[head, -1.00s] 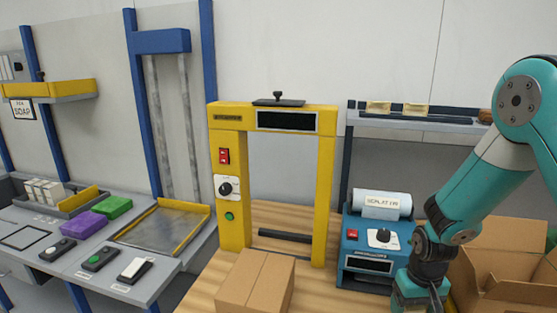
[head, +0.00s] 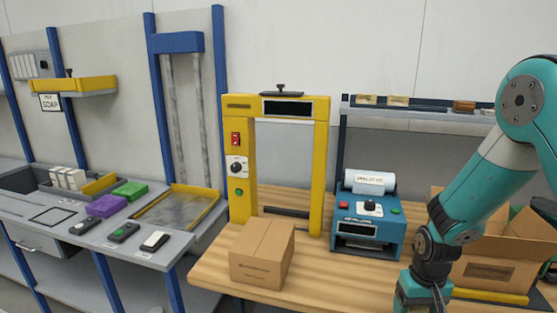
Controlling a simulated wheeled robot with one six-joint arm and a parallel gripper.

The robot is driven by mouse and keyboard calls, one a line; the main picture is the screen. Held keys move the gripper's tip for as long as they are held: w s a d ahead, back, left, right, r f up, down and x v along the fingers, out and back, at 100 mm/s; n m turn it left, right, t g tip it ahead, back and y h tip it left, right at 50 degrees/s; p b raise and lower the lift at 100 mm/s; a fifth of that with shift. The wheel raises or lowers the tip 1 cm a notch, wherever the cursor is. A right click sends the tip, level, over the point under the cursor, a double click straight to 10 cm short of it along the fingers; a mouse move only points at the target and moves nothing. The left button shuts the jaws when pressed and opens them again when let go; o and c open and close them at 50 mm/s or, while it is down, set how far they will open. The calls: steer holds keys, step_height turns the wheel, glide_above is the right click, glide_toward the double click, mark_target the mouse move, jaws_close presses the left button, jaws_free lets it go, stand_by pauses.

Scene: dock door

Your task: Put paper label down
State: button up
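My arm reaches down at the right, and its wrist shows at the bottom edge. My gripper's fingers are out of the frame, so what they hold is hidden. No loose paper label can be made out. A white roll (head: 358,178) with a small printed white paper (head: 370,182) on its front sits on top of a blue machine (head: 367,226). A closed brown carton (head: 262,253) stands on the wooden table (head: 225,275), in front of a yellow frame (head: 235,150).
An open carton (head: 490,272) stands at the right behind my arm. A shelf (head: 430,116) with small items is behind the blue machine. Bare wood lies right of the closed carton.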

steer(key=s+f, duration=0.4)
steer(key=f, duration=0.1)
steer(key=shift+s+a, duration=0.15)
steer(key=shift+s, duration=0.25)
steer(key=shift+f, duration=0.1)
